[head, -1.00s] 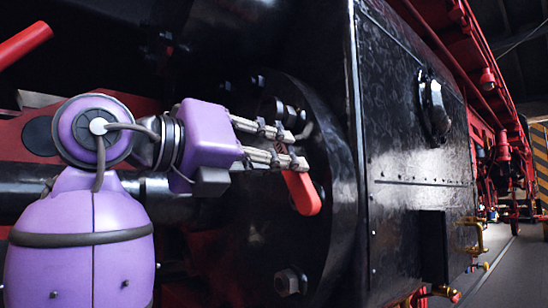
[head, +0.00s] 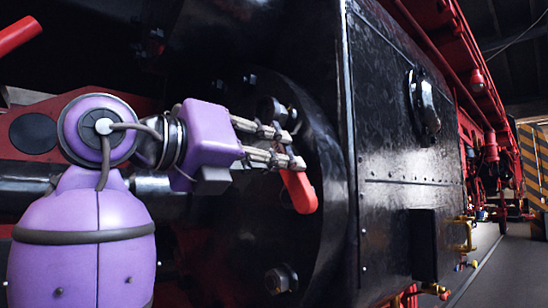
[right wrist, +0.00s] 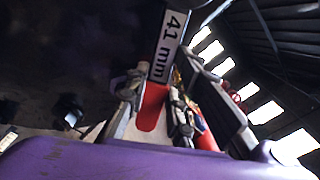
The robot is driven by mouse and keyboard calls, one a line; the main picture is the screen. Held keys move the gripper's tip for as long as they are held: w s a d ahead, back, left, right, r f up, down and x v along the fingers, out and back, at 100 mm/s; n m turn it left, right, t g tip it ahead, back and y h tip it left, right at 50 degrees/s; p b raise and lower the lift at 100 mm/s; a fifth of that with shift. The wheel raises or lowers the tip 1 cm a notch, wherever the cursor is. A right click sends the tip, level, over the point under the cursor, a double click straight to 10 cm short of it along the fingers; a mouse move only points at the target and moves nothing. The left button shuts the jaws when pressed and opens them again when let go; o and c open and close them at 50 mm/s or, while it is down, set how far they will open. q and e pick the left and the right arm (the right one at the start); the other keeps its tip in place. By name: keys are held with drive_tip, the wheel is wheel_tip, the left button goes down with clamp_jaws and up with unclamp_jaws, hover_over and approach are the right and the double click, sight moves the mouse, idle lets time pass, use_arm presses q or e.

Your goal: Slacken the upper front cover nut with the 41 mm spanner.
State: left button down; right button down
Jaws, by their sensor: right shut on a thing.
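My right gripper (head: 290,147) reaches in from the left, shut on the 41 mm spanner. The spanner's red end (head: 298,190) hangs down to the right below the fingers in the head view. In the right wrist view the red part (right wrist: 152,106) lies between the fingers, with a "41 mm" label (right wrist: 167,46) beyond. The spanner's jaw is hidden, so I cannot tell whether it is on a nut. The upper nut (head: 270,109) shows on the round black front cover (head: 235,235), just above and behind the fingers. My left gripper is out of view.
A lower nut (head: 280,279) sits on the same cover. A black riveted casing (head: 395,155) stands close on the right of the cover. A red bar (head: 15,36) juts in at the upper left. Open floor (head: 492,255) lies at the far right.

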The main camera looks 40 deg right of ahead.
drive_tip(key=shift+d+r, duration=0.1)
drive_tip(key=shift+d, duration=0.05)
drive_tip(key=shift+d, duration=0.25)
idle(0.8)
drive_tip(key=shift+d, duration=0.2)
drive_tip(key=shift+d, duration=0.65)
idle(0.8)
drive_tip(key=shift+r, duration=0.1)
drive_tip(key=shift+s+r+n, duration=0.3)
drive_tip(key=shift+s+n, duration=0.15)
drive_tip(key=shift+n, duration=0.25)
